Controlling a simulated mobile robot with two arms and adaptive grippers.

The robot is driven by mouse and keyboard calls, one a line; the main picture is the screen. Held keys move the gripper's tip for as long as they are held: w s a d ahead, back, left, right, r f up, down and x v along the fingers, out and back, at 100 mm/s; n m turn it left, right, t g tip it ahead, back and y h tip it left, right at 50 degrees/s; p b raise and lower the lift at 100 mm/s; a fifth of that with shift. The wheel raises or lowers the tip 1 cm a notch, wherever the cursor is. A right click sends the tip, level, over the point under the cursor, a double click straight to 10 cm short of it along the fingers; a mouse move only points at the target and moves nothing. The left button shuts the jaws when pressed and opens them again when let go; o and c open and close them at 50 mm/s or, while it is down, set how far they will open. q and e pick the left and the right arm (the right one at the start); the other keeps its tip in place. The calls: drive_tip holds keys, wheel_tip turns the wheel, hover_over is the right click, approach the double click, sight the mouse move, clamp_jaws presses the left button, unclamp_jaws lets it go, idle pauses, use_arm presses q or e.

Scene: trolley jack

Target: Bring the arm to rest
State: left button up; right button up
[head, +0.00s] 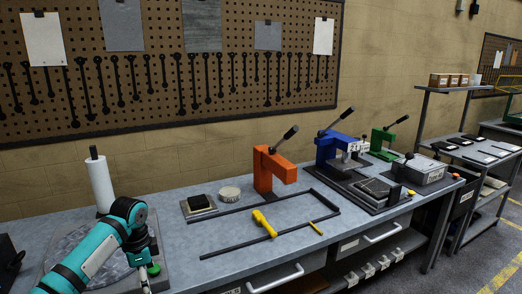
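My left arm, teal with black joints, comes in from the lower left and bends down over the left end of the workbench (185,240). The end of the arm, where my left gripper (153,262) sits, is small and partly hidden behind the wrist. I cannot tell whether its fingers are open or shut, and no held object is clear. A small green spot shows beside it. My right arm and gripper are not in view.
A white paper roll (101,182) stands close behind the arm. An orange press (270,172), a blue press (334,148) and a green press (384,140) stand farther right. A yellow tool (264,223) lies inside a black frame (230,249). The bench between the arm and frame is clear.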

use_arm(q)
drive_tip(key=s+d+f+n+t, duration=0.1)
drive_tip(key=s+f+n, duration=0.4)
drive_tip(key=f, duration=1.3)
drive_tip(key=s+d+f+n, duration=0.1)
drive_tip(key=s+f, duration=0.7)
drive_tip(key=f, duration=0.9)
drive_tip(key=s+d+f+n, duration=0.1)
drive_tip(key=s+f, duration=0.6)
drive_tip(key=s, duration=0.3)
drive_tip(key=s+f+n, duration=0.2)
drive_tip(key=s+f, duration=0.5)
drive_tip(key=s, duration=0.4)
drive_tip(key=s+d+f, duration=0.1)
drive_tip(key=s+f, duration=0.1)
drive_tip(key=s, duration=0.8)
drive_tip(key=s+d+f+n, duration=0.1)
drive_tip(key=s+d+f, duration=0.1)
drive_tip(key=s, duration=0.8)
drive_tip(key=shift+d+f, duration=0.25)
drive_tip(key=shift+f, duration=0.1)
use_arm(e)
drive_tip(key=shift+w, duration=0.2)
